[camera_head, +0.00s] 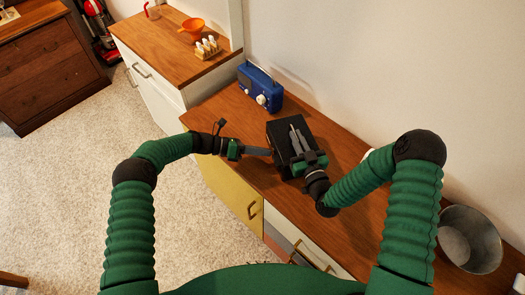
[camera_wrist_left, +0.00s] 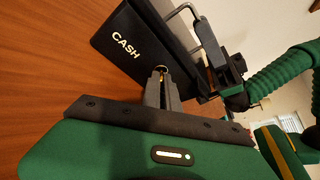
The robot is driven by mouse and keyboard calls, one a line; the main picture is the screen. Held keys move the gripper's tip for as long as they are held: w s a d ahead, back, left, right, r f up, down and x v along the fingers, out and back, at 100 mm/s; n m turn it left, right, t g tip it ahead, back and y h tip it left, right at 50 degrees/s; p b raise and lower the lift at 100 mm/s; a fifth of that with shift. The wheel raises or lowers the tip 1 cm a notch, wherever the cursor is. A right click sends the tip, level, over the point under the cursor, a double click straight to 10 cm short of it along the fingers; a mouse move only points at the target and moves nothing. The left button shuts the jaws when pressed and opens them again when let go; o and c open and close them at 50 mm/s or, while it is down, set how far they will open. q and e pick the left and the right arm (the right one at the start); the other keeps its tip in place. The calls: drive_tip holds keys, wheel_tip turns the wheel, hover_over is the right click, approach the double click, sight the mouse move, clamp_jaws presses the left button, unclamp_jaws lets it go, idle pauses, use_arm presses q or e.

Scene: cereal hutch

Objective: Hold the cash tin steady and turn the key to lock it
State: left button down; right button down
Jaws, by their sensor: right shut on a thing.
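The black cash tin (camera_head: 278,131) stands on the wooden counter; its side marked CASH (camera_wrist_left: 127,45) faces the left wrist camera. My right gripper (camera_head: 295,134) is over the top of the tin, shut on it, apparently at the grey wire handle (camera_wrist_left: 183,12). My left gripper (camera_head: 270,152) reaches the tin's front side from the left. In the left wrist view its fingertips (camera_wrist_left: 160,74) are close together at a small gold ring-like part, which seems to be the key (camera_wrist_left: 160,68). Whether the fingers grip it is unclear.
A blue radio (camera_head: 259,87) stands on the counter behind the tin. A metal bowl (camera_head: 469,240) is at the right end. An orange funnel-like piece (camera_head: 192,26) and a rack (camera_head: 208,47) stand on the far cabinet. Bare counter (camera_head: 225,105) lies left of the tin.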

use_arm(q)
drive_tip(key=m+t, duration=0.1)
drive_tip(key=m+y, duration=0.1)
drive_tip(key=shift+s+a+f+m+t, duration=0.1)
drive_tip(key=shift+a+f+m+t, duration=0.1)
drive_tip(key=shift+m+t, duration=0.2)
use_arm(e)
drive_tip(key=shift+d+f, duration=0.1)
use_arm(q)
drive_tip(key=shift+m+t+y, duration=0.3)
drive_tip(key=shift+m+t, duration=0.4)
drive_tip(key=shift+m, duration=0.4)
drive_tip(key=c, duration=1.7)
unclamp_jaws()
drive_tip(key=shift+o, duration=0.4)
drive_tip(key=shift+s+d+r, duration=0.1)
drive_tip(key=shift+d, duration=0.05)
drive_tip(key=shift+r, duration=0.1)
drive_tip(key=v, duration=1.2)
drive_tip(key=shift+f, duration=0.2)
use_arm(e)
drive_tip(key=c, duration=1.5)
unclamp_jaws()
